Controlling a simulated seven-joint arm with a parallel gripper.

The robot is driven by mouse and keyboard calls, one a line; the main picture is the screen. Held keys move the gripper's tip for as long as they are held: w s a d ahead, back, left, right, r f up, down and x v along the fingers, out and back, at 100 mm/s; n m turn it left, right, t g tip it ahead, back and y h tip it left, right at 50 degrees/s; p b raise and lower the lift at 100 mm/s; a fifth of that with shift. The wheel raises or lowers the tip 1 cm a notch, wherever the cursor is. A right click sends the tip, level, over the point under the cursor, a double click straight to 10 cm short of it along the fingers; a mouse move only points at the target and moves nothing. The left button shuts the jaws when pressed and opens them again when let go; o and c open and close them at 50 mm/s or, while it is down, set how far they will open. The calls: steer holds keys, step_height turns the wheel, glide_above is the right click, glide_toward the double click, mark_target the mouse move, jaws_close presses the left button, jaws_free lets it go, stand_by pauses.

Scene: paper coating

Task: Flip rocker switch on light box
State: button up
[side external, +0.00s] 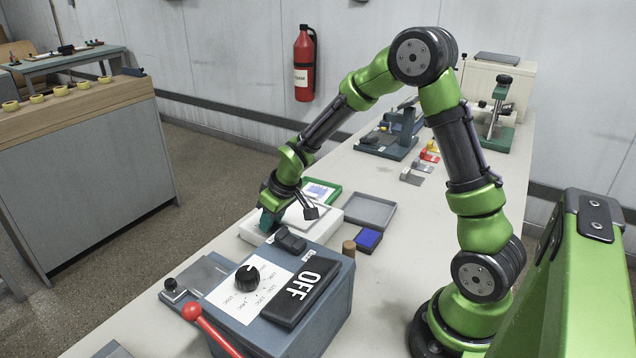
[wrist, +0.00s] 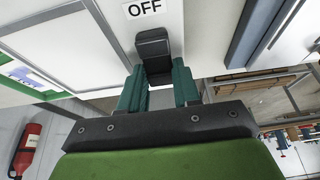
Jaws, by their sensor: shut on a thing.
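The light box (side external: 330,222) is the low white box on the bench, with a pale framed panel (wrist: 58,50) in the wrist view. The black rocker switch (wrist: 153,45) sits on the box beside a white OFF label (wrist: 144,9). My gripper (side external: 270,226) is down at the left end of the box. In the wrist view, the two teal fingers of my gripper (wrist: 159,88) stand on either side of the rocker, shut on it.
A blue-grey machine (side external: 335,310) with a black knob (side external: 248,278), a large OFF plate (side external: 302,290) and a red lever (side external: 205,322) stands close in front. A grey tray (side external: 370,209), a blue pad (side external: 369,239) and a green-framed tray (side external: 333,190) lie nearby.

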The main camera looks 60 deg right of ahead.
steer(key=shift+s+t, duration=0.1)
steer(key=shift+t, duration=0.2)
steer(key=o, duration=1.1)
steer(key=shift+c, duration=0.2)
steer(key=v, duration=1.7)
